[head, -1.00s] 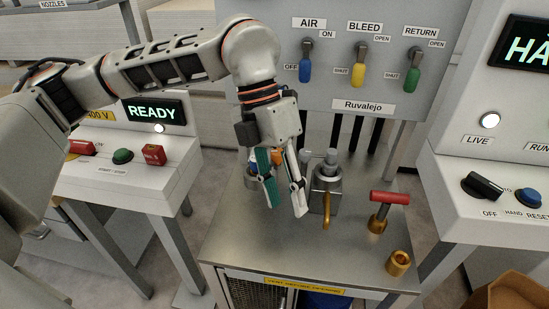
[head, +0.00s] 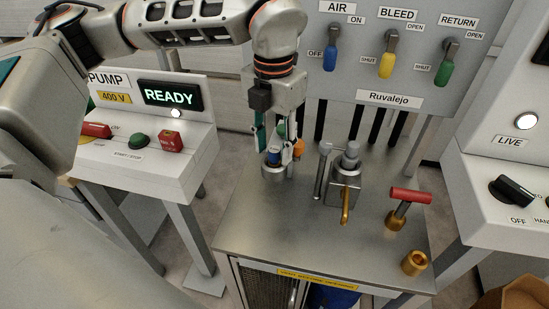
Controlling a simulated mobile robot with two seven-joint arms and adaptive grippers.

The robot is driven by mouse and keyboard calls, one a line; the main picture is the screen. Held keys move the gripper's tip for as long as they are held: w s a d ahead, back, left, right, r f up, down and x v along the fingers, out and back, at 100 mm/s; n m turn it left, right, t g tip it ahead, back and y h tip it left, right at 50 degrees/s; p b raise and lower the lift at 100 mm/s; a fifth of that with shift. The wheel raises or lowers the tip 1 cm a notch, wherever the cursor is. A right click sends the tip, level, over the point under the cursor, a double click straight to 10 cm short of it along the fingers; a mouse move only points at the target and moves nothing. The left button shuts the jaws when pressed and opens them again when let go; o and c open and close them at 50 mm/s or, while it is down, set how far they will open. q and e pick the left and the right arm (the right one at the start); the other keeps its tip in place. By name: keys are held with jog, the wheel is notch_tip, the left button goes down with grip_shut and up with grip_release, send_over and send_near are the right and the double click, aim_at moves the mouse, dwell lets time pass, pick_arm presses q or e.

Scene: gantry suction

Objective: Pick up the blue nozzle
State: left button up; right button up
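The blue nozzle (head: 274,156) stands in a round metal holder (head: 276,171) at the back left of the steel bench. Only its upper part shows. My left gripper (head: 276,153) points down over it and is open, with one finger on each side of the nozzle. I cannot tell whether either finger touches it. An orange piece (head: 298,147) shows just right of the right finger, partly hidden. My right gripper is not in view.
Right of the holder stands a metal fixture (head: 343,180) with a brass lever. A red T-handle (head: 410,195) and a brass socket (head: 415,263) are further right on the bench (head: 290,225). The valve panel (head: 390,97) rises behind. The bench's front left is clear.

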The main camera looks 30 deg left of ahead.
pick_arm(q)
jog(key=shift+f, duration=0.8)
grip_shut()
jog(key=shift+r, duration=0.1)
